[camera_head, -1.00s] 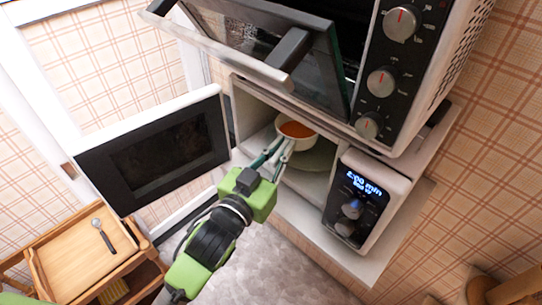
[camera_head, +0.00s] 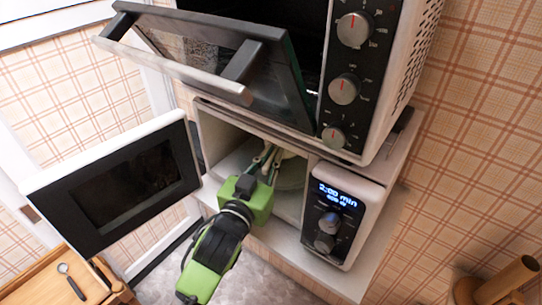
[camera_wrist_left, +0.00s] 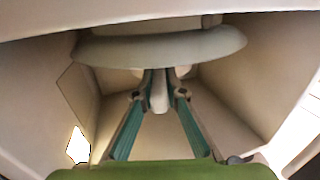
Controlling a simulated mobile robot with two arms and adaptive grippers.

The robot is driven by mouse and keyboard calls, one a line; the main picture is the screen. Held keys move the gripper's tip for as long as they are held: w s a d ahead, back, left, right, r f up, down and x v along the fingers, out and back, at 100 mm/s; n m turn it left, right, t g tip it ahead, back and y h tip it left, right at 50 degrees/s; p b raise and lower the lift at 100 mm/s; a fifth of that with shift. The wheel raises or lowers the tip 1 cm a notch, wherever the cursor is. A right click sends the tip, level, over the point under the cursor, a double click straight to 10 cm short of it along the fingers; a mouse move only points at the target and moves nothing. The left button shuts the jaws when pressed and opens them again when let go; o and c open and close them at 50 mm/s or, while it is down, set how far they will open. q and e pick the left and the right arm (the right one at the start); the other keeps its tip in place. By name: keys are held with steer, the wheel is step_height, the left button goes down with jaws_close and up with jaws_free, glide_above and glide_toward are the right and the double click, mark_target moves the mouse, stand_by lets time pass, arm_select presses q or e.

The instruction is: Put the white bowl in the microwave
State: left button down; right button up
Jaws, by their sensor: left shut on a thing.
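The microwave (camera_head: 232,112) stands open below the oven, its door (camera_head: 118,187) swung out to the left. My left gripper (camera_head: 265,158) reaches into its cavity, fingers close together and shut on the white bowl. The bowl is hidden behind the upper edge of the microwave opening in the head view. A pale turntable plate (camera_head: 292,173) shows on the cavity floor to the right of the fingers. In the left wrist view, my left gripper (camera_wrist_left: 160,78) ends at a wide pale round shape; I cannot tell whether it is bowl or plate. My right gripper is out of view.
The oven's glass door (camera_head: 230,65) hangs partly open above the microwave. The microwave's control panel (camera_head: 333,215) bounds the opening on the right. A wooden tray (camera_head: 45,285) with a spoon (camera_head: 70,281) is at lower left.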

arm_select(q)
steer(key=shift+f, duration=0.25)
stand_by(0.6)
steer(key=c, duration=2)
jaws_free()
steer(key=shift+f, duration=0.15)
steer(key=v, duration=1.2)
